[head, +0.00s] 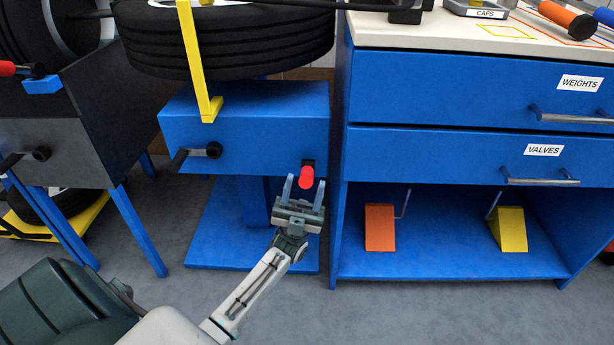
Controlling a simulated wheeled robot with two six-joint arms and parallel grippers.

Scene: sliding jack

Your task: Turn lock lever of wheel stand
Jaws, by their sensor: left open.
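The wheel stand (245,110) is a blue box on a pedestal with a tyre (230,40) lying flat on top. A short red-tipped lever (307,177) sticks out at the right of its front face. A black crank-like handle (197,154) is on the left of the same face. My left gripper (303,190) points up at the stand, its two fingers apart and close to the red lever. The red tip shows between or just beside the fingers; I cannot tell if they touch it. My right gripper is not in view.
A blue cabinet (450,90) with drawers marked WEIGHTS and VALVES stands at the right. Orange (380,228) and yellow (508,230) chocks sit on its lower shelf. A dark machine (70,140) on blue legs is at the left. A yellow arm (195,60) hangs before the tyre. The floor in front is clear.

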